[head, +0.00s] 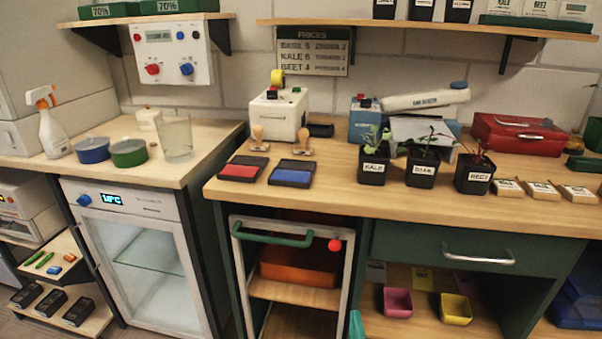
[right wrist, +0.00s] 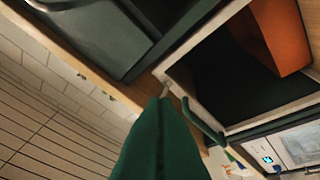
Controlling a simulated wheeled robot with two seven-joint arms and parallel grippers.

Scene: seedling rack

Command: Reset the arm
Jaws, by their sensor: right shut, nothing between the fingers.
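My right gripper (head: 355,322) shows only as a small teal tip at the bottom edge of the head view, in front of the bench's lower shelf area. In the right wrist view its two green fingers (right wrist: 162,102) are pressed together with a thin seam between them and hold nothing. They point towards the white-framed cabinet front and its green handle (right wrist: 204,124); I cannot tell the exact gap. In the head view this green handle (head: 275,237) is to the left of and above the gripper tip. My left gripper is not in view.
An orange bin (head: 299,268) sits inside the white-framed cabinet. Right of it are a drawer with a metal handle (head: 478,258) and pink (head: 398,302) and yellow (head: 454,309) pots on a shelf. The wooden bench (head: 345,195) above carries potted seedlings, ink pads and stamps.

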